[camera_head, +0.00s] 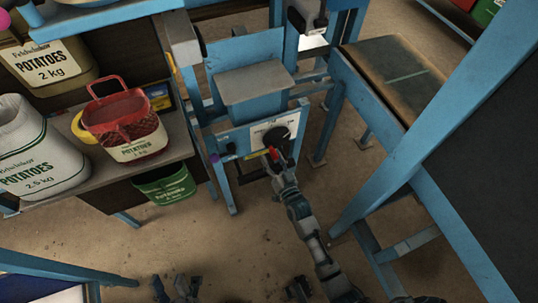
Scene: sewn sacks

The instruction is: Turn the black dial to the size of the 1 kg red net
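The black dial (276,137) is on the white front plate (256,135) of the blue machine, in the middle of the head view. Its size marks are too small to read. My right gripper (277,160) is at the dial's lower edge, beside a small red part. Whether its fingers touch or grip the dial is unclear. The red net (122,120), labelled POTATOES, stands on the shelf at left; its weight figure is hardly legible. My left gripper (175,288) is low at the bottom edge, away from the machine, with its fingers apart and apparently empty.
A white 2.5 kg sack (38,150) and a brown 2 kg sack (48,66) are at left. A green sack (165,185) is below the shelf edge (110,178). A blue frame with a dark belt (395,78) stands right. Open floor lies in front.

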